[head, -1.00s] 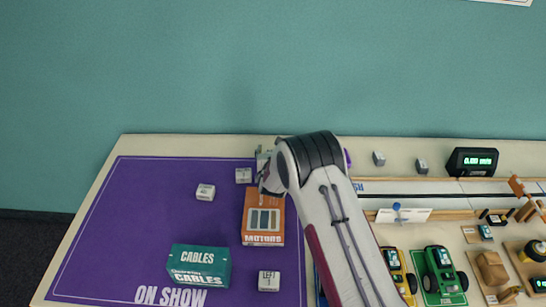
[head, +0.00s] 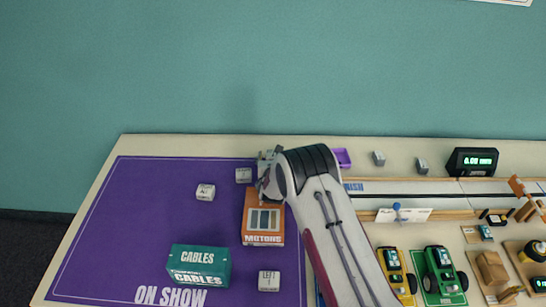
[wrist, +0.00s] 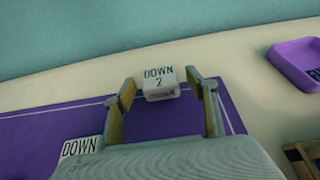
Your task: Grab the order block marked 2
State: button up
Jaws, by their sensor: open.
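A pale block marked "DOWN 2" (wrist: 159,84) sits near the back edge of the purple mat, upright in the wrist view. My gripper (wrist: 161,90) is open, with one finger on each side of this block. A gap shows on both sides, and I cannot tell how far the fingertips reach along it. In the head view my gripper (head: 267,164) is partly hidden by my arm at the mat's back right, and the block cannot be made out clearly there. Another block marked "DOWN" (wrist: 80,147) is partly hidden at the lower left.
On the purple mat (head: 130,220) stand small blocks (head: 205,192) (head: 243,175) (head: 269,281), an orange motors box (head: 263,238) and a green cables box (head: 198,270). A purple tray (wrist: 292,66) lies to the right, also in the head view (head: 342,158). Toy cars (head: 440,272) stand farther right.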

jog(key=shift+x, duration=1)
jog(key=c, duration=1.2)
